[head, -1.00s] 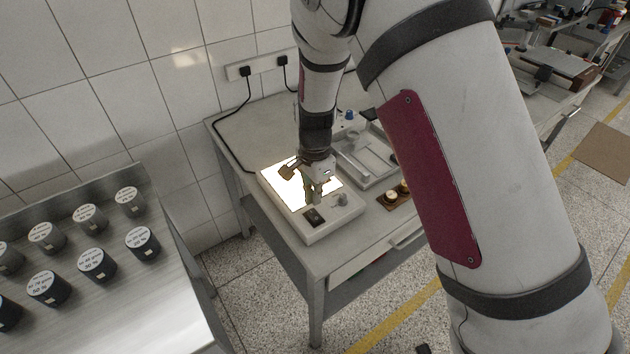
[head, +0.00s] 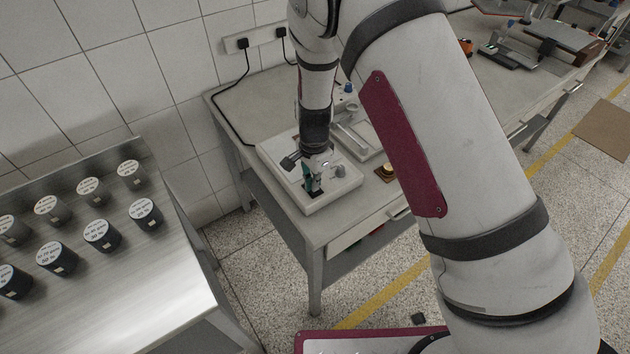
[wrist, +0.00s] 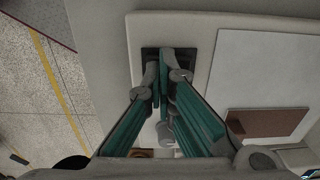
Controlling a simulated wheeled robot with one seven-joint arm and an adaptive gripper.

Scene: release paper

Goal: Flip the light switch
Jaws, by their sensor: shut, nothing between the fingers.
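The light box (head: 345,186) is a pale unit on the table, and its panel is unlit. The panel shows as a flat light grey sheet in the wrist view (wrist: 265,70). The black light switch (wrist: 203,58) sits in a dark recess at the box's near end. My gripper (head: 313,187) is shut and empty, pointing down at the switch. In the wrist view its green-sided fingers (wrist: 164,62) lie over the switch and hide much of it. I cannot tell whether they touch it or which way the rocker is tilted.
A small knob (head: 340,169) stands on the box beside the switch. A grey tray (head: 352,140) and a brown holder (head: 386,172) are to the right. The metal bench (head: 130,290) at left carries several dark labelled jars. A wall socket (head: 243,43) is behind.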

